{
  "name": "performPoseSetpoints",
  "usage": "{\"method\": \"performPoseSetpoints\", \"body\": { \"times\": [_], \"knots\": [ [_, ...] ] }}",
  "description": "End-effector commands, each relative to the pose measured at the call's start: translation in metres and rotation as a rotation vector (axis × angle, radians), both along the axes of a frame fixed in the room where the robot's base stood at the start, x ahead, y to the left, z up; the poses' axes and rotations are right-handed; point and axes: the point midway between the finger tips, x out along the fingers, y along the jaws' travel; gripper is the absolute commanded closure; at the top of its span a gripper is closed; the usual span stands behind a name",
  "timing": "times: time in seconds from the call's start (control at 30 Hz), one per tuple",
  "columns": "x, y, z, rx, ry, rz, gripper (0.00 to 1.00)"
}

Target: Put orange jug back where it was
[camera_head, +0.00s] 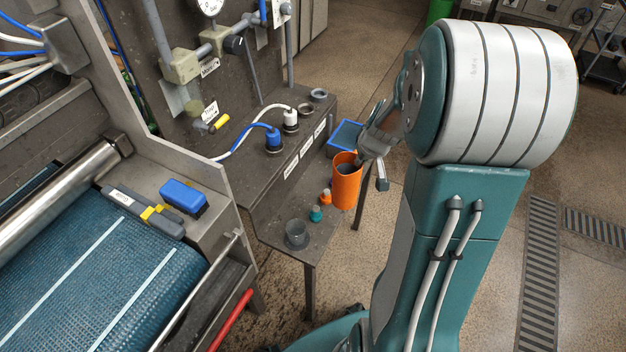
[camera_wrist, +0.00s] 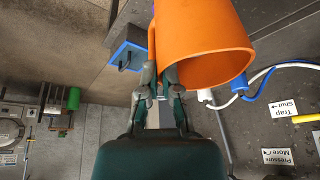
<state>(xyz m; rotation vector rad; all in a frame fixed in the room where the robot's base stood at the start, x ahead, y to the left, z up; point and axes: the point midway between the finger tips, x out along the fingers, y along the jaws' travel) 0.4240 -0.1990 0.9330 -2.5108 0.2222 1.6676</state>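The orange jug (camera_head: 346,185) is upright, with its open top showing, at the right edge of the low bench shelf in the head view. I cannot tell whether its base touches the shelf. My gripper (camera_head: 370,150) is at the jug's upper right side. In the wrist view the jug (camera_wrist: 203,32) fills the upper middle, and its handle (camera_wrist: 152,45) runs down to the fingers. My gripper (camera_wrist: 161,80) appears closed on this handle; the exact contact is partly hidden.
On the shelf (camera_head: 270,232) stand a grey cup (camera_head: 297,233), a teal-topped bottle (camera_head: 316,214) and a small orange-topped bottle (camera_head: 326,196). A blue tray (camera_head: 346,134) lies behind the jug. Blue (camera_head: 273,139) and white (camera_head: 290,120) hose plugs stand on the raised ledge.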

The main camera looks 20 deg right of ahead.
Motion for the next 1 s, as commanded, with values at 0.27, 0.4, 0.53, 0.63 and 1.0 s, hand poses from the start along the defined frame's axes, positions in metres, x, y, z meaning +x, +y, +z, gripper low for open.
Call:
{"method": "performPoseSetpoints", "body": {
  "times": [0.27, 0.4, 0.53, 0.63, 1.0],
  "knots": [
    [0.017, 0.009, -0.007, -0.002, 0.003, -0.001, 1.00],
    [0.038, 0.019, -0.017, -0.005, 0.002, -0.001, 1.00],
    [0.061, 0.029, -0.029, -0.005, 0.002, 0.001, 1.00],
    [0.080, 0.036, -0.038, -0.004, 0.002, 0.000, 1.00],
    [0.119, 0.052, -0.088, -0.004, 0.000, -0.004, 1.00]
  ]
}}
